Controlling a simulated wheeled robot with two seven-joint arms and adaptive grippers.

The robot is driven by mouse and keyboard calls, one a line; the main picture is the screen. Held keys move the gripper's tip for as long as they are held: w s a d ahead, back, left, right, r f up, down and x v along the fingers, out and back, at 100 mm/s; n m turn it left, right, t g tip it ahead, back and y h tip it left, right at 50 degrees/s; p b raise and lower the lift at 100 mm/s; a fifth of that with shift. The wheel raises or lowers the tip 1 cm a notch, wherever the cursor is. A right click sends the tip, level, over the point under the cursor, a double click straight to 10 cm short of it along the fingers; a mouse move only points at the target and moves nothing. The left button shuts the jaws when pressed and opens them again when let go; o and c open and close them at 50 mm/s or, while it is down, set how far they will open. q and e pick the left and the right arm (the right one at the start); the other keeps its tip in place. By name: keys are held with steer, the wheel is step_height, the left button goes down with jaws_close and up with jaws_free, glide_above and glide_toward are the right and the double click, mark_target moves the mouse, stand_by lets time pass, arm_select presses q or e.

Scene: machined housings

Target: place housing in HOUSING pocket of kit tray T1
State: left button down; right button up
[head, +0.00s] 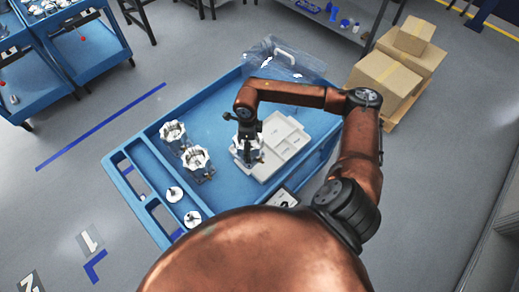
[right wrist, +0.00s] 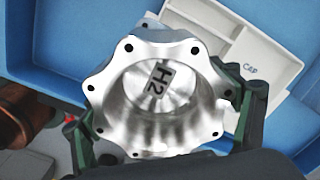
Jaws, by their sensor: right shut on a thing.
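The silvery machined housing (right wrist: 110,75), open at its rim and marked H2 inside, is between the two dark-and-green fingers of my right gripper (right wrist: 160,130), which is shut on it. In the head view my right gripper (head: 247,138) points down with the housing at the left part of the light grey kit tray (head: 296,142). In the right wrist view the tray (right wrist: 272,62) shows behind the housing, with a pocket lettered CAP. The housing hides the part of the tray beneath it; I cannot tell whether they touch. My left gripper is not in view.
Two more housings (head: 173,132) (head: 196,158) stand on the blue cart (head: 217,115) left of the tray. Two small round stemmed parts (head: 174,194) (head: 192,218) lie nearer its front. A clear bin (head: 285,60) is at the back. Cardboard boxes (head: 385,80) stand off the cart.

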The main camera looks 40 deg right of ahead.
mark_target(259, 135)
steer(key=d+f, duration=0.4)
steer(key=f, duration=0.1)
steer(key=shift+w+d+f+p, duration=0.1)
steer(key=shift+d+f+p, duration=0.1)
steer(key=shift+d+p, duration=0.15)
steer(key=shift+d+f, duration=0.2)
steer(key=shift+f, duration=1.55)
steer(key=shift+f, duration=0.15)
steer(key=o, duration=2.1)
step_height(259, 135, up, 12)
steer(key=shift+r+b, duration=0.15)
steer(key=shift+b, duration=0.2)
steer(key=shift+a, duration=0.1)
